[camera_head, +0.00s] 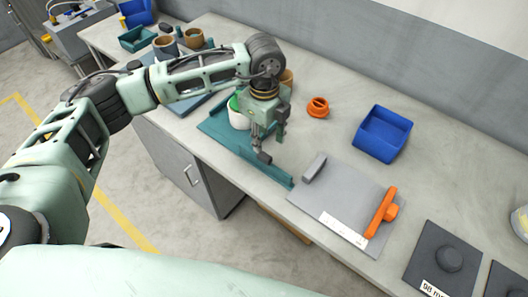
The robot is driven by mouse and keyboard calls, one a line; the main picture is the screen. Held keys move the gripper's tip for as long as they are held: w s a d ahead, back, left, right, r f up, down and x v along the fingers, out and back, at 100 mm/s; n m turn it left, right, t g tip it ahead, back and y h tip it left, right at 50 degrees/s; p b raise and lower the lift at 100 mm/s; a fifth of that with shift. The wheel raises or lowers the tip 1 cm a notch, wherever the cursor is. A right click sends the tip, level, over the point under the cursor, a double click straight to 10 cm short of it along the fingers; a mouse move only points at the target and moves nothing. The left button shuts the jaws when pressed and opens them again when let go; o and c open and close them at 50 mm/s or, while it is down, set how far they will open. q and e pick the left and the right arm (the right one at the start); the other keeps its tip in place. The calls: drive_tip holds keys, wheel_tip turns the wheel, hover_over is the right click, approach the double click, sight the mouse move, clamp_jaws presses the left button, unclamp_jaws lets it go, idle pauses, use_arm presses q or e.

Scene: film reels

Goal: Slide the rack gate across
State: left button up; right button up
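A teal flat rack or tray (222,137) lies along the front part of the bench, with a raised strip near its right end. I cannot tell for sure which part is the gate. A white cylinder with a green top (238,114) stands on the teal piece, partly behind my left gripper. My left gripper (273,147) points down over the right part of the teal piece, fingers apart, with nothing seen between them. I cannot tell whether a fingertip touches the teal piece. My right gripper is not in view.
To the right is a grey board (342,197) with a grey block (314,167) and an orange bar (381,212). Behind are an orange ring-like part (318,107) and a blue bin (383,134). A dark plate (443,262) lies at front right. Bench space between them is clear.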

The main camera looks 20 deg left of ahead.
sight(264, 155)
use_arm(q)
drive_tip(key=shift+a+f, duration=0.2)
drive_tip(key=shift+f, duration=0.1)
wheel_tip(264, 155, down, 7)
drive_tip(key=shift+d+p, duration=0.1)
drive_tip(key=shift+p, duration=1.15)
drive_tip(key=shift+c, duration=0.3)
clamp_jaws()
